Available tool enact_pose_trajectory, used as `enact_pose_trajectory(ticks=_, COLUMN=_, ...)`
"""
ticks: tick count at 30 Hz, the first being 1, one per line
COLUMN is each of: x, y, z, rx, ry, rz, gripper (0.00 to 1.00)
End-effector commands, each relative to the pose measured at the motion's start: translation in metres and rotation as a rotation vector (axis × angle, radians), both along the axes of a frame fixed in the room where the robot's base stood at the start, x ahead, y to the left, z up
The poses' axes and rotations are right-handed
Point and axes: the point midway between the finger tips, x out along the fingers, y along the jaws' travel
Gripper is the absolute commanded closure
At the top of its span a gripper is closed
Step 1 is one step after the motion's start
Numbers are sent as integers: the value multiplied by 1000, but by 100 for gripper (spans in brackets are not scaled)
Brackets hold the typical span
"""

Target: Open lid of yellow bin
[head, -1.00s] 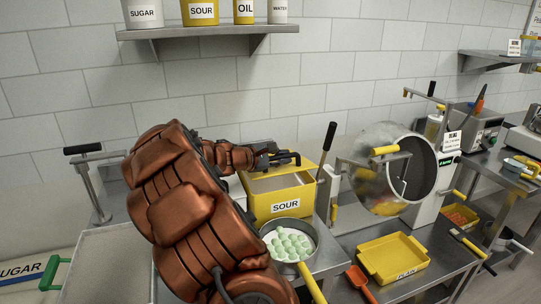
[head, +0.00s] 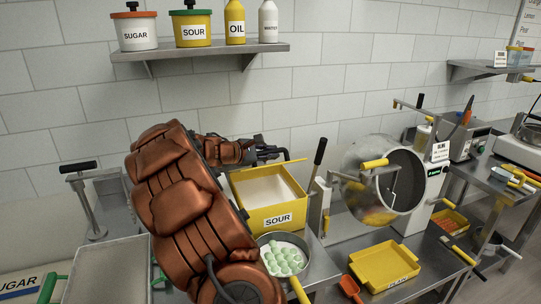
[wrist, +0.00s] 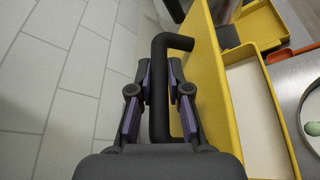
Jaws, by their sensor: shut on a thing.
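The yellow bin labelled SOUR (head: 278,218) stands on the steel table in the head view, its top open. Pale contents or lining show inside. Its yellow lid (head: 285,163) is raised and seen nearly edge-on at the bin's back. In the wrist view the lid (wrist: 205,75) stands up beside the open bin (wrist: 237,55). A black bent handle (wrist: 160,85) is fixed to the lid. My gripper (wrist: 159,85) is shut on this handle, with one finger on each side. In the head view my gripper (head: 272,153) is small at the lid's back edge, partly hidden by my arm.
A pan of green balls (head: 262,239) stands in front of the bin. A black-topped lever (head: 318,160) and a drum machine (head: 400,180) are to the right. A yellow tray (head: 385,266) and an orange scoop (head: 349,286) lie on the lower table. The wall is behind.

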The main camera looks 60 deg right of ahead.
Motion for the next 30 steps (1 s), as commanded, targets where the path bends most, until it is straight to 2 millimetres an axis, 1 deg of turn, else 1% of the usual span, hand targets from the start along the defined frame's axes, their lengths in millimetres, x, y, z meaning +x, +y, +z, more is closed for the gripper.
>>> enact_pose_trajectory(ticks=9, x=-1, y=0, z=2, rx=-4, ry=1, rz=-2, gripper=100)
enact_pose_trajectory(ticks=10, x=-1, y=0, z=2, rx=-3, ry=1, rz=-2, gripper=80)
enact_pose_trajectory(ticks=12, x=-1, y=0, z=2, rx=-2, ry=2, rz=-1, gripper=73)
enact_pose_trajectory(ticks=23, x=0, y=1, z=1, rx=-1, ry=1, rz=0, gripper=72)
enact_pose_trajectory(ticks=26, x=4, y=7, z=3, rx=-2, ry=0, rz=2, gripper=72)
enact_pose_trajectory(ticks=30, x=13, y=24, z=9, rx=-2, ry=0, rz=5, gripper=72)
